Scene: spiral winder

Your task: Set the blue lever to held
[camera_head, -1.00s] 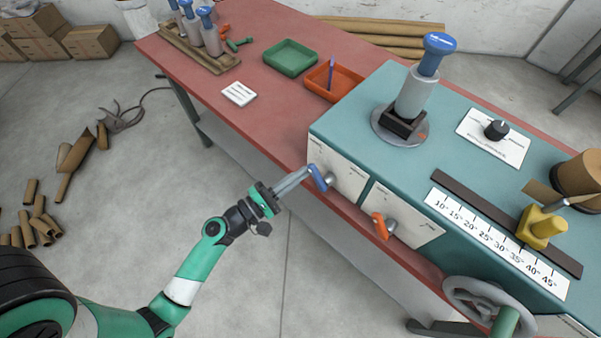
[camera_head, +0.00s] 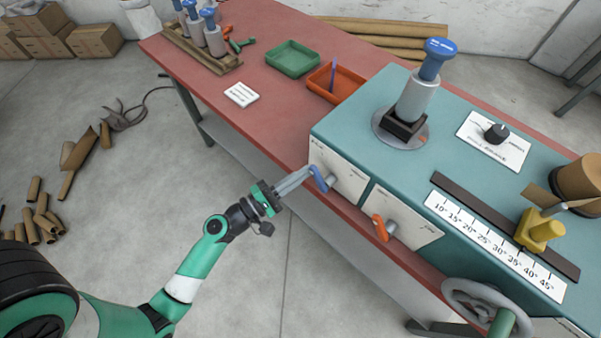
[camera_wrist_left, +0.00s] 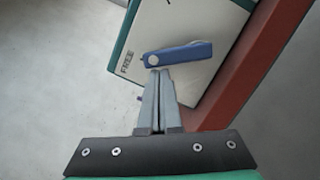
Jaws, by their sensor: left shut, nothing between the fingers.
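The blue lever (camera_head: 319,179) is on the white front plate (camera_head: 345,160) of the teal machine. It also shows in the left wrist view (camera_wrist_left: 178,54), lying almost level across the plate, with one end near the printed word FREE. My left gripper (camera_head: 308,172) is shut and empty, with its fingertips at the lever. In the wrist view, the fingertips (camera_wrist_left: 159,72) are just below the lever's left part. I cannot tell whether they touch it. My right gripper is not in view.
An orange lever (camera_head: 380,228) is on the plate to the right. A handwheel (camera_head: 482,300) stands out at the lower right. A red bench (camera_head: 225,75) carries a green tray (camera_head: 292,58) and an orange tray (camera_head: 336,83).

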